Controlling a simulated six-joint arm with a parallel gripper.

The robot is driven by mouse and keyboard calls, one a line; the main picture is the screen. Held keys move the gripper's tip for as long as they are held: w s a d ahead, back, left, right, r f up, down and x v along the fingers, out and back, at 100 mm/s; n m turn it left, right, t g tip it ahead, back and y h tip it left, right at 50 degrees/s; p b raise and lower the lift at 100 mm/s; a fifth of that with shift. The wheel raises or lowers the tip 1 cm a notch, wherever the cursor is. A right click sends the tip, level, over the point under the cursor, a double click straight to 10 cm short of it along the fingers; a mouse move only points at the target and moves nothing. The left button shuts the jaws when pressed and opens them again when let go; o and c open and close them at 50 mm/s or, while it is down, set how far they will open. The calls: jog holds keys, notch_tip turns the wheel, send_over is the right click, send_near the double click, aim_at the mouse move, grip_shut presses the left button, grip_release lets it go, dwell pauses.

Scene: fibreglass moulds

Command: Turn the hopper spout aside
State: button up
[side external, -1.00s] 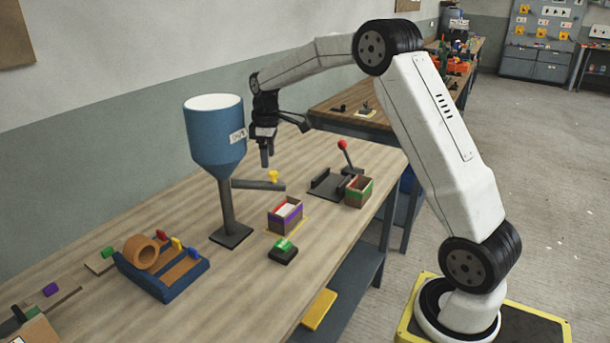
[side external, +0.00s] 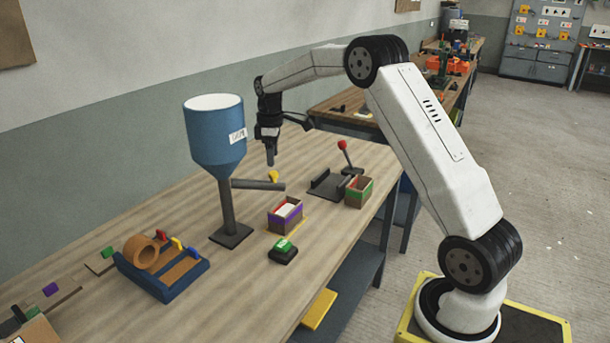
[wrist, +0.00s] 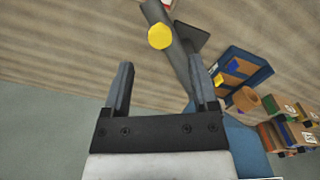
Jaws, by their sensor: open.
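The blue hopper (side external: 216,138) stands on a grey post with a dark foot, on the bench. Its grey spout (side external: 252,184) sticks out to the right from the post, with a yellow knob (side external: 273,176) on top near its outer end. My gripper (side external: 271,162) points down, just above the knob. In the wrist view, the open fingers of my gripper (wrist: 158,62) are empty; the yellow knob (wrist: 160,36) shows just beyond the fingertips, between their lines. The spout (wrist: 178,52) runs on behind the right finger, which hides part of it.
An open box with purple trim (side external: 285,215) stands just in front of the spout. A green-topped block (side external: 283,251), a blue tray with a tan roll (side external: 163,268), a green-trimmed box (side external: 358,191) and a red-knobbed lever (side external: 343,146) surround it. The wall is behind.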

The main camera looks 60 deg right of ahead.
aim_at(273, 173)
jog(key=shift+f, duration=2.65)
grip_shut()
jog(key=shift+r, duration=0.1)
